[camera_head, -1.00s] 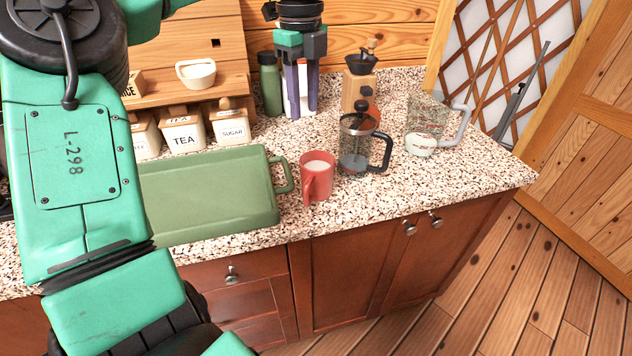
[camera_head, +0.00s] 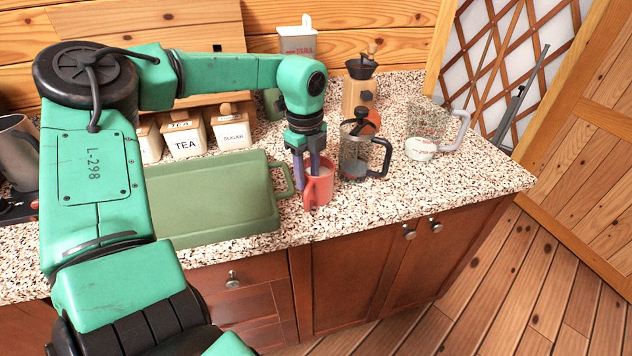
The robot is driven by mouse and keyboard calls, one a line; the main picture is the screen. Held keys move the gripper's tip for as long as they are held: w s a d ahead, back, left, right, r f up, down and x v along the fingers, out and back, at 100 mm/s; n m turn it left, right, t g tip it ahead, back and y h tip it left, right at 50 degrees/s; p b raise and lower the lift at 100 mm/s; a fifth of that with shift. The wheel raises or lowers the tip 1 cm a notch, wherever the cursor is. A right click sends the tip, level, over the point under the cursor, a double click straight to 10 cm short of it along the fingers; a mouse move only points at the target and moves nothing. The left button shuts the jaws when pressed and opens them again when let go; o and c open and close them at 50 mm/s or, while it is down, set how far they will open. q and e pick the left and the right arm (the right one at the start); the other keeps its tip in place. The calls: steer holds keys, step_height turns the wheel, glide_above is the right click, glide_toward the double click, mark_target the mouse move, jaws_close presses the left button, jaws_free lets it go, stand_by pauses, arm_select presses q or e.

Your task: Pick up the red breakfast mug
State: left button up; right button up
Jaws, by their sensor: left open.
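The red mug (camera_head: 318,190) stands upright on the speckled counter near its front edge, with pale contents at its top and its handle toward me. My left gripper (camera_head: 306,176) points down at the mug, its fingers at the mug's left and back rim. It is open. One finger hides part of the mug's rim, and I cannot tell whether the fingers touch it. My right gripper does not show.
A green tray (camera_head: 215,205) lies just left of the mug. A French press (camera_head: 355,158) stands close on its right. A glass measuring jug (camera_head: 428,125) and a wooden grinder (camera_head: 359,92) stand farther back. Tea and sugar canisters (camera_head: 185,142) line the back left.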

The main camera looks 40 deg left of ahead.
arm_select(q)
jaws_close()
stand_by(1.4)
